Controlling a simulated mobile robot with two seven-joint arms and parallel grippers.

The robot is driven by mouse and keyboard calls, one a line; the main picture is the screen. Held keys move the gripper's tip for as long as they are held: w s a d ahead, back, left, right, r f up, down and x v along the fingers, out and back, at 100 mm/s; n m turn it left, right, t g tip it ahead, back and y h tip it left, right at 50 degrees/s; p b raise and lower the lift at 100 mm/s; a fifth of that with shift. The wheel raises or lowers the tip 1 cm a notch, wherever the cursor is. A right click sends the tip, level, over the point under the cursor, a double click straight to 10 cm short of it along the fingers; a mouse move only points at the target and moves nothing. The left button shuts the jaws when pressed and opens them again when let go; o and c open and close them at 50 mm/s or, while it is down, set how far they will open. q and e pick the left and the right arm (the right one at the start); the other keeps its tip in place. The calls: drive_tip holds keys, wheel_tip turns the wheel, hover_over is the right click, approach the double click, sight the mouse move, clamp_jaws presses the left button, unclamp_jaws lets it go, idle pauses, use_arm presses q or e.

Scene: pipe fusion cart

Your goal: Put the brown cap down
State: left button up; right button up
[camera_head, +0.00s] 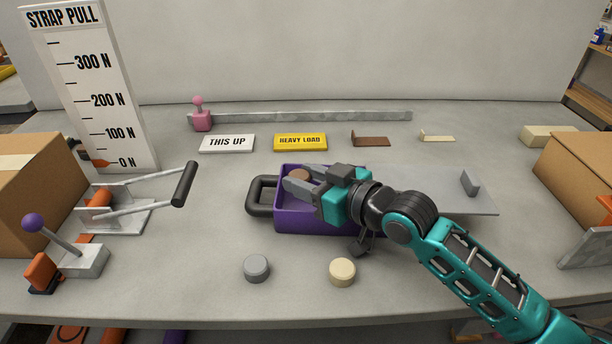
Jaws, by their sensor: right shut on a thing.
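The brown cap (299,174) shows as a small round piece at the fingertips of my right gripper (303,183). My right gripper is shut on it, over the left part of the purple box (320,222). The fingers cover part of the cap, and I cannot tell whether the cap touches the box. A grey cap (256,268) and a cream cap (342,271) stand on the table in front of the box. My left gripper is not in view.
The purple box has a black handle (260,196) on its left. A grey plate (425,180) lies to its right. Labels reading THIS UP (227,143) and HEAVY LOAD (300,142) stand behind. A lever clamp (130,205) is at left; the front right table is clear.

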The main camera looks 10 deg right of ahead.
drive_tip(key=o, duration=1)
drive_tip(key=shift+f, duration=0.15)
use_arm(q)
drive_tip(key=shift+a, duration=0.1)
use_arm(e)
drive_tip(key=shift+s+d+r, duration=0.1)
drive_tip(key=shift+d+r, duration=0.05)
drive_tip(key=shift+r, duration=0.6)
use_arm(q)
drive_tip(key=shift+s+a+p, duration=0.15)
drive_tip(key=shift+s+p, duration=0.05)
drive_tip(key=shift+p, duration=0.2)
use_arm(e)
drive_tip(key=v, duration=1.1)
drive_tip(key=shift+s, duration=0.3)
drive_tip(key=shift+d, duration=0.15)
